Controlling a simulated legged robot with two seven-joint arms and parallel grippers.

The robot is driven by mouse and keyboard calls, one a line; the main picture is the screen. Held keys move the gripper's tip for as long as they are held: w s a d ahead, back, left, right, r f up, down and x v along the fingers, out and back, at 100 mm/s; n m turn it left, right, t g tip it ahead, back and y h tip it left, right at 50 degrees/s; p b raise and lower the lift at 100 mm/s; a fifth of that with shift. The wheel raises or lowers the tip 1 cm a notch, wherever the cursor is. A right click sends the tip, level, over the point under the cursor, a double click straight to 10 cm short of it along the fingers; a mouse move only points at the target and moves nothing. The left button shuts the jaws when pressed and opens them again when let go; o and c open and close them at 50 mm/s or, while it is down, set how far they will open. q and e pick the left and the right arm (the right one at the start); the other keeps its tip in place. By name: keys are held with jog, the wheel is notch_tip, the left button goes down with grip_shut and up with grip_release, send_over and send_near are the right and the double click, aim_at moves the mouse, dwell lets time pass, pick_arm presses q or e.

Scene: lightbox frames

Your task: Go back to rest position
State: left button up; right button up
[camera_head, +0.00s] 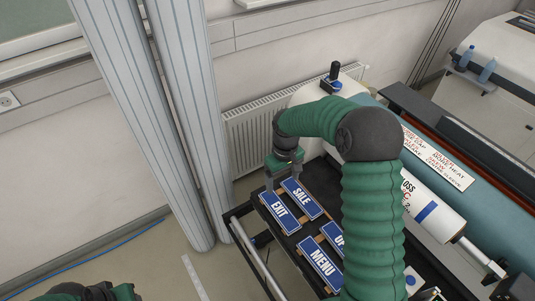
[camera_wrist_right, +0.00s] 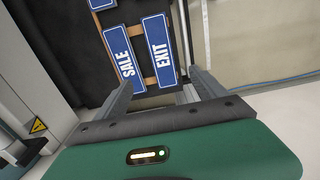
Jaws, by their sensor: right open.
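My right arm, green and ribbed, reaches up and over in the head view. My right gripper (camera_head: 283,182) points down over the far end of a dark rack. In the wrist view the right gripper (camera_wrist_right: 162,90) is open, with nothing between its fingers. The EXIT sign (camera_head: 279,212) and the SALE sign (camera_head: 301,198) lie just beyond the fingertips; they also show in the wrist view as EXIT (camera_wrist_right: 159,50) and SALE (camera_wrist_right: 124,58). Only a green and black part of my left arm shows at the bottom left; its gripper is out of view.
The MENU sign (camera_head: 320,263) and a partly hidden blue sign (camera_head: 334,237) lie nearer on the rack (camera_head: 265,229). A large machine with a white roll (camera_head: 433,208) stands at the right. Pale columns (camera_head: 170,110) and a radiator (camera_head: 245,135) stand behind.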

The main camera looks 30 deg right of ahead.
jog(key=s+a+f+t+b, duration=0.1)
jog(key=s+a+b, duration=0.1)
jog(key=s+a, duration=0.3)
jog(key=s+a+f+t+b, duration=0.1)
jog(key=s+a+b, duration=0.2)
jog(key=s+a, duration=0.3)
jog(key=shift+s+a+m+t+b, duration=0.2)
jog(key=shift+s+m+t+b, duration=0.15)
jog(key=shift+s, duration=2.15)
